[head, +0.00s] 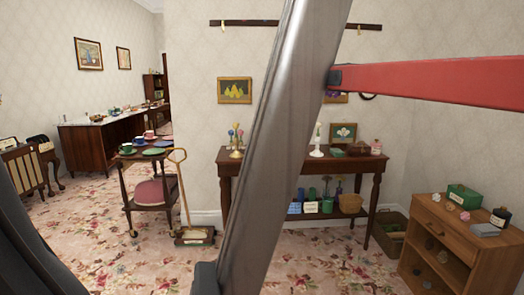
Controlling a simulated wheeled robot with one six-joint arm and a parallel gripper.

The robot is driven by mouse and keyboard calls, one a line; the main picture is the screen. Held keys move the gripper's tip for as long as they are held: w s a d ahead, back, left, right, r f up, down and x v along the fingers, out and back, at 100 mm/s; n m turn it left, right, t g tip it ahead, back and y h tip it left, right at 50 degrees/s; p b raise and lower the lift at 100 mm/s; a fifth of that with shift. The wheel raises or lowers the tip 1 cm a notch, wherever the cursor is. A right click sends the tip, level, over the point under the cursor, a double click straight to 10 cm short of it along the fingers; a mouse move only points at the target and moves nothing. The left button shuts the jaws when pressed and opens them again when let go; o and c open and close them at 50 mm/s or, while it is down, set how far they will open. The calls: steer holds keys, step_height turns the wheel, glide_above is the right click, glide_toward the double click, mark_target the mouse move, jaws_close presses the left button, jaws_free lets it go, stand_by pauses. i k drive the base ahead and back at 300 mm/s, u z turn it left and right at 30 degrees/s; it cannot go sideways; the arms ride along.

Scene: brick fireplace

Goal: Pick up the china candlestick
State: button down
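The link hides the middle of the table. My gripper is not in view.
A trolley (153,193) with cups and plates stands left of the table, beside a carpet sweeper (193,236). A low wooden cabinet (462,237) stands at the right, near a basket (390,233). Patterned carpet (110,250) is open at the left front.

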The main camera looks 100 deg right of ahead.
mark_target(317, 153)
steer(key=z, duration=3.95)
steer(key=i, duration=2.75)
steer(key=z, duration=0.2)
